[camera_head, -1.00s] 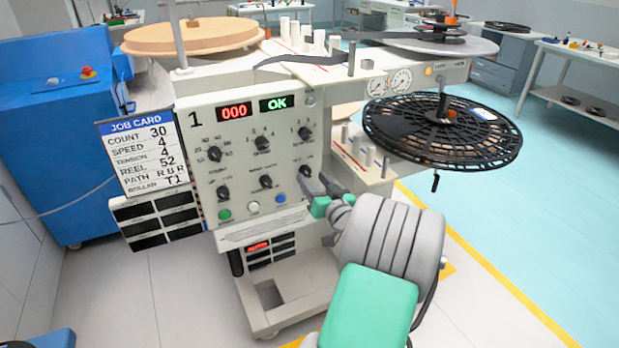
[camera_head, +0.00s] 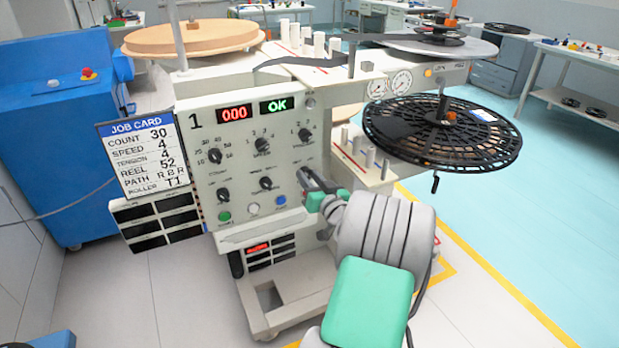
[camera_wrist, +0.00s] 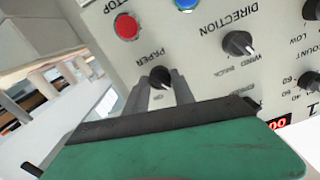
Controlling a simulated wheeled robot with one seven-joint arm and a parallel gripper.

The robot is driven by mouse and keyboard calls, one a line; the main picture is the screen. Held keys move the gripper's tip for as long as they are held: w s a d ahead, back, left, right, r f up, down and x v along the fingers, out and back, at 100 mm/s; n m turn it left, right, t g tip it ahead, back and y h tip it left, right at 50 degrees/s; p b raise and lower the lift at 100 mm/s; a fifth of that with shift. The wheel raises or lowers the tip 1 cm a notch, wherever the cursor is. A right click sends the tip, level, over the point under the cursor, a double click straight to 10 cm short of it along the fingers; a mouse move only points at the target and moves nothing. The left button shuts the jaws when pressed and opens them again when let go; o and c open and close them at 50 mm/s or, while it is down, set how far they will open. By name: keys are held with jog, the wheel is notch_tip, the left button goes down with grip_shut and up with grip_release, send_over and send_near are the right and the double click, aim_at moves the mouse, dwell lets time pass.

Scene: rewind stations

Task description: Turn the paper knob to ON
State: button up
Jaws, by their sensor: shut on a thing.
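The paper knob (camera_wrist: 160,77) is a small black round knob with a light pointer mark, under the PAPER label in the wrist view. My gripper (camera_wrist: 165,90) has its two grey fingers around this knob and is shut on it. In the head view my gripper (camera_head: 310,178) reaches the lower right of the panel (camera_head: 225,170), and its fingers and wrist hide the knob there. An "ON" style label sits near the fingers in the wrist view, small and blurred. I cannot tell exactly where the pointer aims.
The direction knob (camera_wrist: 238,44), a red stop button (camera_wrist: 126,27) and a blue button (camera_wrist: 187,4) lie near the paper knob. A black reel (camera_head: 440,140) hangs to the right, above my arm. A job card (camera_head: 142,160) is at the left.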

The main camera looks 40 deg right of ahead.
grip_shut()
jog(key=shift+m, duration=0.3)
jog(key=m, duration=0.5)
jog(key=m+p, duration=0.1)
jog(key=m, duration=0.3)
jog(key=shift+p, duration=0.4)
jog(key=shift+m+p, duration=0.3)
jog(key=shift+m, duration=0.8)
jog(key=o, duration=1)
grip_release()
